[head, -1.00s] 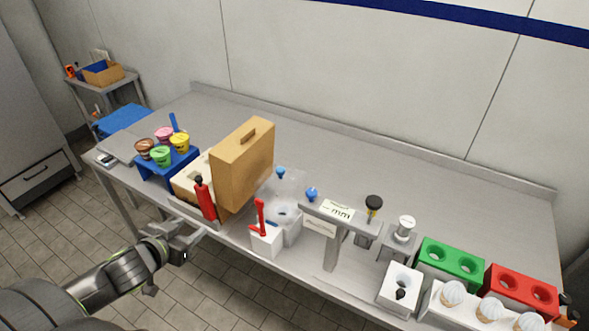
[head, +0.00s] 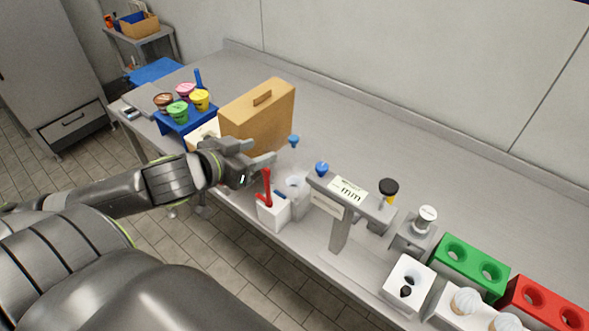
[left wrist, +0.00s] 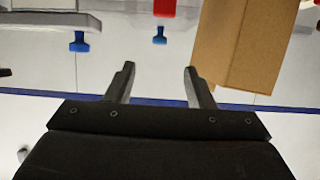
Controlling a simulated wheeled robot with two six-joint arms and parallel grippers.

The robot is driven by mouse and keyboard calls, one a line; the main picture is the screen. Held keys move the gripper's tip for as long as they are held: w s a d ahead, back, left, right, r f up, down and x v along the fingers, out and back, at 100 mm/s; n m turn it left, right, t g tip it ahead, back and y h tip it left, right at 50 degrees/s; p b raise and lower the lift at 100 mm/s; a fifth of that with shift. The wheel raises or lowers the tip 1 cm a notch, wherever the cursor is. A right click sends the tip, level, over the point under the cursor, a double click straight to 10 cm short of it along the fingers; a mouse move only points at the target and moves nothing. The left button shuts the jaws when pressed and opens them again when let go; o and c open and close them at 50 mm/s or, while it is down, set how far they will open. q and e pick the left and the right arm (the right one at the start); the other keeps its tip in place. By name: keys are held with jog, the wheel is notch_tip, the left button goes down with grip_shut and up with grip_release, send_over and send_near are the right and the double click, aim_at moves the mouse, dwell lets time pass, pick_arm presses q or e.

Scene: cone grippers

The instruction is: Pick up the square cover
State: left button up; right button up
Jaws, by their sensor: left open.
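Two blue knobs stand near the bench's middle, one farther back (head: 294,140) and one nearer the sign (head: 322,168). A faint clear surface shows around them, but I cannot make out a square cover's edges. Both blue knobs, left (left wrist: 79,42) and right (left wrist: 159,35), also show in the left wrist view, beyond the fingertips. My left gripper (head: 260,153) is open and empty, in front of the tan box and left of the knobs. Its two fingers show apart in the left wrist view (left wrist: 159,68). My right gripper is not in view.
The tan box (head: 258,115) stands close behind my left gripper. A red lever (head: 267,188) on a white block is just right of it. Colored tubs (head: 178,112) sit on a blue stand at left. The bench's back part (head: 400,135) is clear.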

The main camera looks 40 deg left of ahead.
aim_at(290, 142)
pick_arm(q)
jog(key=b+x, duration=0.2)
jog(key=b, duration=0.1)
jog(key=shift+w+a+f, duration=0.1)
jog(key=shift+w+f, duration=0.05)
jog(key=shift+f, duration=0.05)
jog(key=b+x, duration=0.1)
jog(key=x, duration=0.3)
jog(key=shift+w+r, duration=0.1)
jog(key=shift+w, duration=0.05)
jog(key=shift+x, duration=2.7)
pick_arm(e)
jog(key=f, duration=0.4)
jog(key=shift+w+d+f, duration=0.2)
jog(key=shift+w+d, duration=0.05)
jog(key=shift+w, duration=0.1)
